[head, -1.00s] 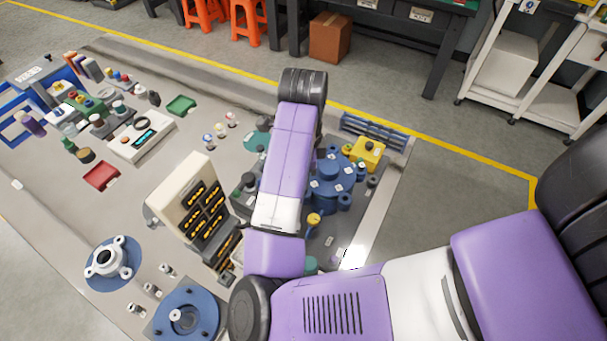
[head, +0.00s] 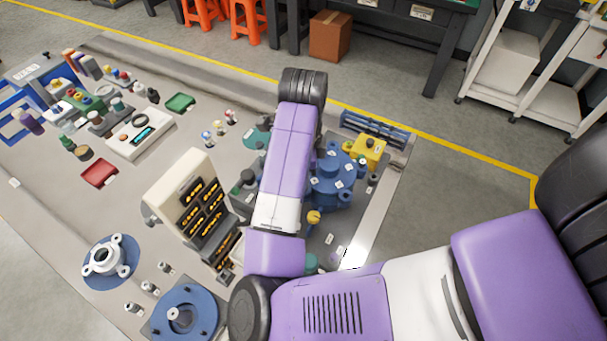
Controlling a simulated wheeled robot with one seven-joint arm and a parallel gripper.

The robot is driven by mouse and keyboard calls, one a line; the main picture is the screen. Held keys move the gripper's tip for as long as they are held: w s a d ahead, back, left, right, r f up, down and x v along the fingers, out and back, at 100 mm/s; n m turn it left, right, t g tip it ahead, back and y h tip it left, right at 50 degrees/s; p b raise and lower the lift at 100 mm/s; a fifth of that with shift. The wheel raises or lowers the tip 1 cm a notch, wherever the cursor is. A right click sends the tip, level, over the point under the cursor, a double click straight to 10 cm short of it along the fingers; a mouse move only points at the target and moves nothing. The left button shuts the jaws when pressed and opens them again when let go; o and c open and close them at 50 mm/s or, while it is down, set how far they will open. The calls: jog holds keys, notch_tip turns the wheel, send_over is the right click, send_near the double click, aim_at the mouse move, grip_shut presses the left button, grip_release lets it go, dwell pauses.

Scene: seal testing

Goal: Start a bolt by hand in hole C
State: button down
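My purple and white arm reaches across the bench in the head view, and its far end hides my gripper. A blue flanged fitting (head: 332,182) with small white labels around it stands just right of the arm, partly hidden by it. I cannot tell which of its holes is hole C. A cream rack (head: 182,188) with rows of orange-marked slots stands left of the arm. Bolts in it are too small to make out.
A blue flange with a white hub (head: 104,257) and a blue round plate (head: 200,318) lie at the front left. A red tray (head: 99,173) and a green tray (head: 180,103) lie farther left. The bench between them is partly clear.

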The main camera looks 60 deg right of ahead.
jog(key=shift+f+b, duration=0.8)
jog(key=shift+f, duration=0.05)
dwell(1.1)
jog(key=shift+f+m, duration=0.1)
jog(key=shift+m, duration=0.2)
jog(key=shift+m+b, duration=1.15)
jog(key=shift+m, duration=0.45)
jog(key=shift+d+m+b, duration=0.15)
jog(key=shift+m+b, duration=1.75)
jog(key=shift+m, duration=1.2)
jog(key=c, duration=1.3)
grip_release()
notch_tip(320, 180, up, 9)
jog(key=p, duration=0.6)
jog(key=shift+p, duration=0.4)
